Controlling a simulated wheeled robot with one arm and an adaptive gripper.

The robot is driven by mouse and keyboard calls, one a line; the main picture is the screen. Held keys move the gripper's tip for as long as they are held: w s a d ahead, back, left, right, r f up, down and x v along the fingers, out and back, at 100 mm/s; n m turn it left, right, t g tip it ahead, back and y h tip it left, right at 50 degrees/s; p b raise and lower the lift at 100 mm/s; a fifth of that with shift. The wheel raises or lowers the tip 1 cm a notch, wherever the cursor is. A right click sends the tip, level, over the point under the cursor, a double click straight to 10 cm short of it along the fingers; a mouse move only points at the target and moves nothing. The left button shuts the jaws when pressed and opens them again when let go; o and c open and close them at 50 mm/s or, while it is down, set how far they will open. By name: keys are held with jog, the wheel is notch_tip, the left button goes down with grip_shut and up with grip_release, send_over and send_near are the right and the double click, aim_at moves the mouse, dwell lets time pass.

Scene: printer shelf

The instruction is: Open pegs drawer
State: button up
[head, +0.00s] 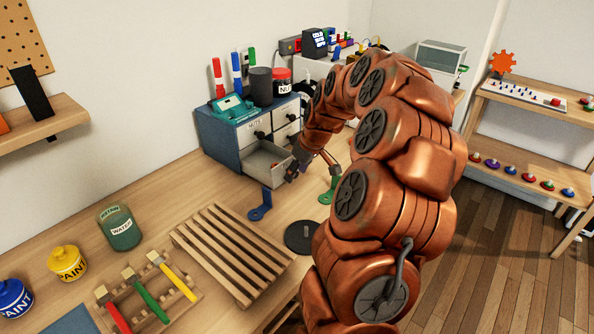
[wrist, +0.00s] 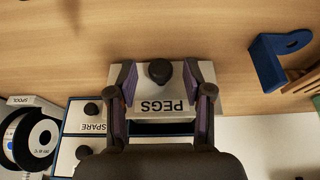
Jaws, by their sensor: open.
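The pegs drawer (wrist: 150,100) has a light front with an upside-down PEGS label and a dark round knob (wrist: 159,72) in the wrist view. In the head view the drawer (head: 262,160) stands pulled out from the lower left of the blue cabinet (head: 222,137), and its grey inside shows. My gripper (wrist: 159,80) is open, with one finger on each side of the knob and a gap between. In the head view my gripper (head: 300,165) is at the drawer's front, which my arm partly hides.
A blue bracket (head: 260,204), a green bracket (head: 328,194) and a dark disc (head: 301,237) stand on the table before the cabinet. A slatted wooden pallet (head: 230,252) lies nearer. Markers and cans stand on the cabinet. A spool (wrist: 36,140) sits beside it.

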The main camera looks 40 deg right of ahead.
jog(key=shift+r, duration=0.1)
jog(key=v, duration=1.1)
jog(key=shift+r, duration=0.4)
jog(key=shift+s, duration=0.1)
jog(key=s+a+r+n+g+p, duration=0.1)
jog(key=s+a+g, duration=0.15)
jog(key=a, duration=0.95)
jog(key=s+a+g+p, duration=0.15)
jog(key=s+a, duration=0.25)
jog(key=a, duration=0.8)
jog(key=s+a+f+m+g+p, duration=0.1)
jog(key=s+a, duration=0.3)
jog(key=s, duration=0.5)
jog(key=s+a+f+m+g+p, duration=0.1)
jog(key=s+a, duration=0.3)
jog(key=s, duration=0.6)
jog(key=shift+a+f+h+p, duration=0.3)
jog(key=shift+a+f+p, duration=0.05)
jog(key=shift+f+p, duration=0.25)
jog(key=shift+c, duration=0.3)
